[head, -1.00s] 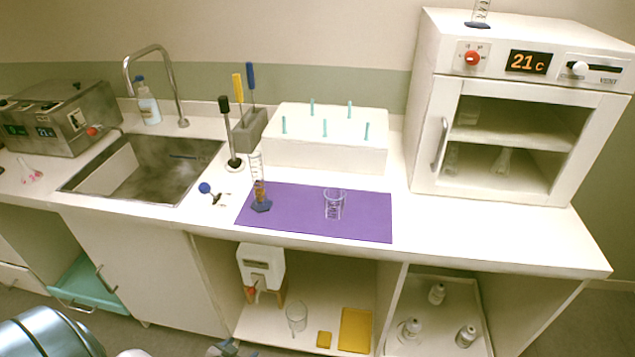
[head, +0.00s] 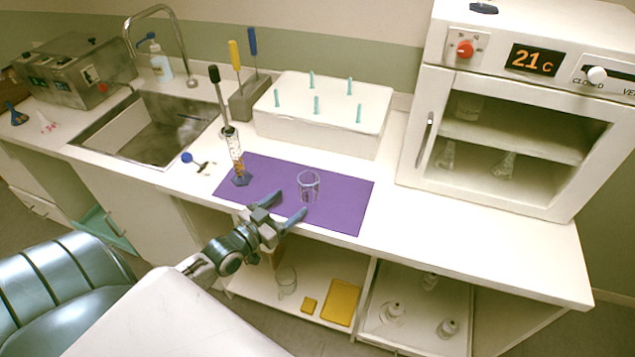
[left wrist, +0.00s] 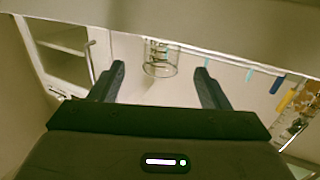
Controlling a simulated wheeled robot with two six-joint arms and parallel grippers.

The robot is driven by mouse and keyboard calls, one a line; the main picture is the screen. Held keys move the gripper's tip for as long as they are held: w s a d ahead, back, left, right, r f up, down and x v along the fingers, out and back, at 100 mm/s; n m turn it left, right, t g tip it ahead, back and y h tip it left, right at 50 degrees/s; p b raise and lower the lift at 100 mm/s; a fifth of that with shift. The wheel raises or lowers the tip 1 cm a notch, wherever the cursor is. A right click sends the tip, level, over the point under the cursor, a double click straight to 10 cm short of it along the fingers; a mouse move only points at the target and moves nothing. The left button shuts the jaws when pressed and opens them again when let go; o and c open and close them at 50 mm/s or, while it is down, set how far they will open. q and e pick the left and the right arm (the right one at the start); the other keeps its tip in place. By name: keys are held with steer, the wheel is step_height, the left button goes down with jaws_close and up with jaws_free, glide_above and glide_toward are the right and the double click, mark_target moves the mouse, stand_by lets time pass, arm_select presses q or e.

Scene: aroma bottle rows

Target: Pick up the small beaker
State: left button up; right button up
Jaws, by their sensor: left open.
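The small beaker (head: 308,186) is clear glass and stands upright on the purple mat (head: 345,208). My left gripper (head: 289,203) is open and empty at the mat's front edge, with its fingers pointing toward the beaker from the front left. In the left wrist view the beaker (left wrist: 160,58) shows beyond and between the two open fingers of my left gripper (left wrist: 160,80), apart from both. Another glass beaker (head: 287,282) stands on the open shelf below the counter. My right gripper is not in view.
A measuring cylinder (head: 235,160) with amber liquid stands on the mat's left part. A white rack (head: 320,125) with teal pegs is behind the mat. An oven (head: 500,120) reading 21 C stands at right. The counter's front right is clear.

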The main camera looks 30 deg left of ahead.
mark_target(302, 191)
arm_select(q)
steer(key=shift+w+d+b, duration=0.2)
steer(key=shift+w+b, duration=0.5)
steer(key=shift+w, duration=0.25)
steer(key=shift+w+b, duration=0.35)
steer(key=shift+w, duration=0.65)
steer(key=w+b, duration=0.1)
steer(key=w, duration=0.1)
steer(key=w+b, duration=0.1)
steer(key=w, duration=0.1)
steer(key=shift+w+d+b, duration=0.1)
steer(key=shift+d+b, duration=0.15)
steer(key=shift+b, duration=0.1)
steer(key=shift+w, duration=0.45)
steer(key=shift+s, duration=0.1)
steer(key=shift+r, duration=0.1)
steer(key=shift+c, duration=1.1)
steer(key=c, duration=0.8)
steer(key=shift+c, duration=0.2)
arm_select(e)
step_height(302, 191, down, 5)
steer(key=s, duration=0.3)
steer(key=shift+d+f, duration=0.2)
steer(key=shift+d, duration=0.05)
